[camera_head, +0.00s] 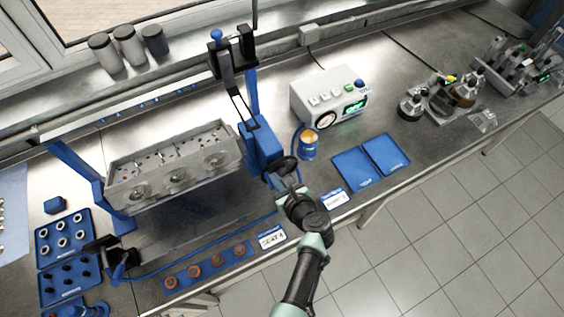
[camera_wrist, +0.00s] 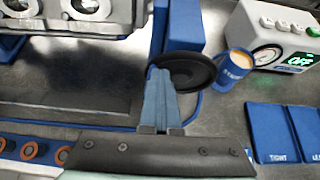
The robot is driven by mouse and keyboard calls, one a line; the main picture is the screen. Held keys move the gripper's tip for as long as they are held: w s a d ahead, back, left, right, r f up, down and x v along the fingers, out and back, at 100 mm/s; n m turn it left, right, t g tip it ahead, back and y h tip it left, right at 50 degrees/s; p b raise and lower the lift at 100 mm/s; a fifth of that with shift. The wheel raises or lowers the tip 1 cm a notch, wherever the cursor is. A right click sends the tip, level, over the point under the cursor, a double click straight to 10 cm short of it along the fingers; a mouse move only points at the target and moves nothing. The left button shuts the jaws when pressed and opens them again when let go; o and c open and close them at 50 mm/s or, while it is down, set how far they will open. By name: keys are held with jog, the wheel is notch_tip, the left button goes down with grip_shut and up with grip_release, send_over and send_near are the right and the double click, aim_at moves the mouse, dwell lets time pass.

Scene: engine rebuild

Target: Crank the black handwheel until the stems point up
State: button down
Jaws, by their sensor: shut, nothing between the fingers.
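The black handwheel (camera_head: 281,168) is on the right end of the blue stand (camera_head: 262,143). In the wrist view the handwheel (camera_wrist: 184,72) is a round black disc just beyond my fingertips. My gripper (camera_head: 289,186) is shut and empty. In the wrist view its fingers (camera_wrist: 158,75) overlap the left part of the wheel; I cannot tell whether they touch it. The grey cylinder head (camera_head: 175,167) is held in the stand with its round ports facing the front. Several thin stems (camera_head: 178,150) stick up from its top face.
A blue cup (camera_head: 309,143) stands close right of the wheel, before the white gauge box (camera_head: 328,97). Blue trays (camera_head: 357,169) lie to the right. A row of orange-brown rings (camera_head: 217,260) lies at the front edge. Blue part trays (camera_head: 64,238) are at left.

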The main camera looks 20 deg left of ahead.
jog(key=shift+s+d, duration=0.1)
jog(key=shift+w+d, duration=0.45)
jog(key=shift+w+d+r, duration=0.1)
jog(key=shift+w+d, duration=0.2)
jog(key=shift+w, duration=0.05)
jog(key=shift+r, duration=0.1)
jog(key=shift+w+d, duration=0.3)
jog(key=shift+w, duration=0.1)
jog(key=shift+s+r, duration=0.1)
jog(key=v, duration=0.8)
dwell(0.4)
